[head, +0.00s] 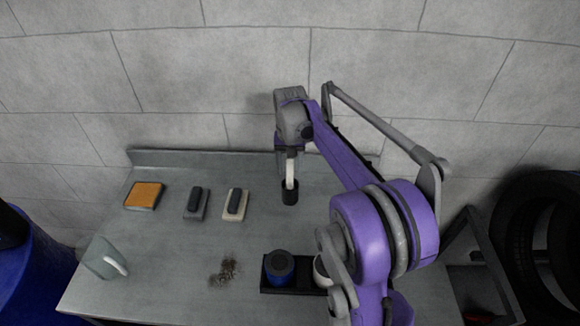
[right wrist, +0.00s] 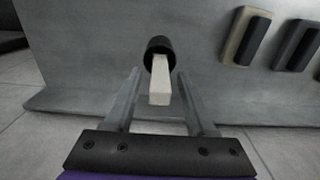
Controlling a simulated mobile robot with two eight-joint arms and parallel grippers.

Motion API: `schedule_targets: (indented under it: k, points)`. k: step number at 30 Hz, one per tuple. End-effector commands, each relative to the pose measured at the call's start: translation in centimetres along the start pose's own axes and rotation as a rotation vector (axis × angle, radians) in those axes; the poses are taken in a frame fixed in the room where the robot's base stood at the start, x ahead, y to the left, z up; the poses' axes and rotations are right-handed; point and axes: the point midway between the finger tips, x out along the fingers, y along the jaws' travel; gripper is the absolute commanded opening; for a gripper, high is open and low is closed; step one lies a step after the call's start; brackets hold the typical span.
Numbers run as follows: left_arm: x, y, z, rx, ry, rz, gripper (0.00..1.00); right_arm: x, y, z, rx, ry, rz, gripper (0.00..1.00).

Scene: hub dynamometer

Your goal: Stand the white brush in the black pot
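The white brush (head: 290,174) stands upright in the black pot (head: 290,194), its lower end hidden inside. In the right wrist view the brush's pale block-like handle (right wrist: 160,84) sticks out of the pot's dark mouth (right wrist: 159,50). My right gripper (head: 291,152) is above the pot, at the top of the brush. In the right wrist view its two fingers (right wrist: 159,74) are apart, one on each side of the handle, with a gap on both sides. My left gripper is not in view.
A wall stands behind. Tyres (head: 540,235) are at right.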

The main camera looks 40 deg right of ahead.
Motion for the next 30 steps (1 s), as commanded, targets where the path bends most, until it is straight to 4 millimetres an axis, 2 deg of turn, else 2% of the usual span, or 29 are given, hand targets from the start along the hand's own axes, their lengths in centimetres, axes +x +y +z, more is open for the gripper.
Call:
schedule_targets:
  k: [11, 14, 24, 30]
  points:
    - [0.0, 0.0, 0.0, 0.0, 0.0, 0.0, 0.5, -0.4, 0.0, 0.0, 0.0, 0.0, 0.0, 0.62]
    - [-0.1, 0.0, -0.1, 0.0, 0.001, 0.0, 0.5, -1.6, 0.0, 0.0, 0.0, 0.0, 0.0, 0.62]
    - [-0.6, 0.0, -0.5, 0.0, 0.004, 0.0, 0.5, -8.3, 0.0, 0.0, 0.0, 0.0, 0.0, 0.62]
    - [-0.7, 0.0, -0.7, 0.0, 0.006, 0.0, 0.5, -10.5, 0.0, 0.0, 0.0, 0.0, 0.0, 0.62]
